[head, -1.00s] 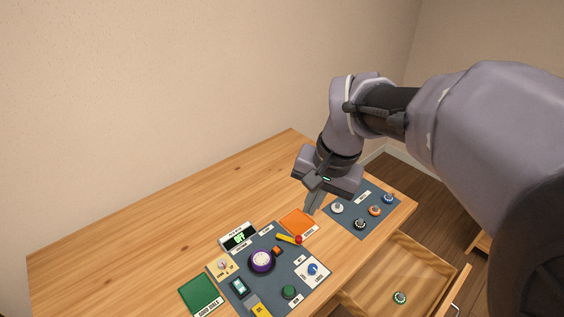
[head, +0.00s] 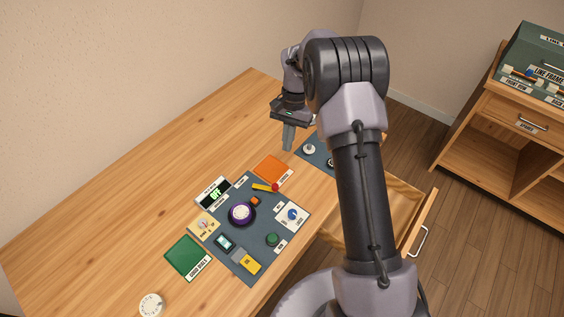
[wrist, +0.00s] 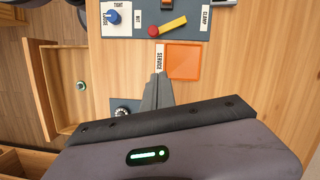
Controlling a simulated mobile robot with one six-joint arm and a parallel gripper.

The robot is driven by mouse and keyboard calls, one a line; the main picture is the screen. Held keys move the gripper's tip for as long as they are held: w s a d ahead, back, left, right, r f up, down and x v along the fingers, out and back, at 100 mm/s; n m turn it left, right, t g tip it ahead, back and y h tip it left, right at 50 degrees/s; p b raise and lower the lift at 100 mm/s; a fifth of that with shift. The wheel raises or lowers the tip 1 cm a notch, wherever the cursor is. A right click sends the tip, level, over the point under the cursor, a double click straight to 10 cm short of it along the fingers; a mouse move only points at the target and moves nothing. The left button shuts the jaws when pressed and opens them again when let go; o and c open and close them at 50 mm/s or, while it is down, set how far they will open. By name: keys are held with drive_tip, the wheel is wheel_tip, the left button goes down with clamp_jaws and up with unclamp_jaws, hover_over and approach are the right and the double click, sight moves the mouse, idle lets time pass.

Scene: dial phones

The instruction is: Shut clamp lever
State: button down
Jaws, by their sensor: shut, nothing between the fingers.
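The clamp lever is a yellow bar with a red knob (head: 265,187) at the top right of the grey-blue panel (head: 270,212). In the wrist view the lever (wrist: 172,24) lies at a slant, its red knob at the left end, with a CLAMP label beside it. My gripper (head: 288,149) is shut and empty above the table, beyond the orange SERVICE pad and apart from the lever. In the wrist view my gripper (wrist: 160,76) points toward the SERVICE label, below the lever.
The orange pad (wrist: 186,62) lies between my gripper and the panel. A purple dial (head: 241,213), a blue knob (head: 292,214) and a green button (head: 273,240) are on the panel. A green pad (head: 187,256) lies left. An open drawer (head: 405,215) juts out at right.

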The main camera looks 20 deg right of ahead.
sight(265, 186)
drive_tip(key=b+x, duration=0.3)
drive_tip(key=x, duration=0.6)
drive_tip(key=shift+f, duration=0.25)
drive_tip(key=s+a+b, duration=0.1)
drive_tip(key=s+a, duration=0.1)
drive_tip(key=shift+s+a+r, duration=0.1)
drive_tip(key=shift+s, duration=0.3)
drive_tip(key=shift+s+a, duration=0.15)
drive_tip(key=shift+s, duration=0.1)
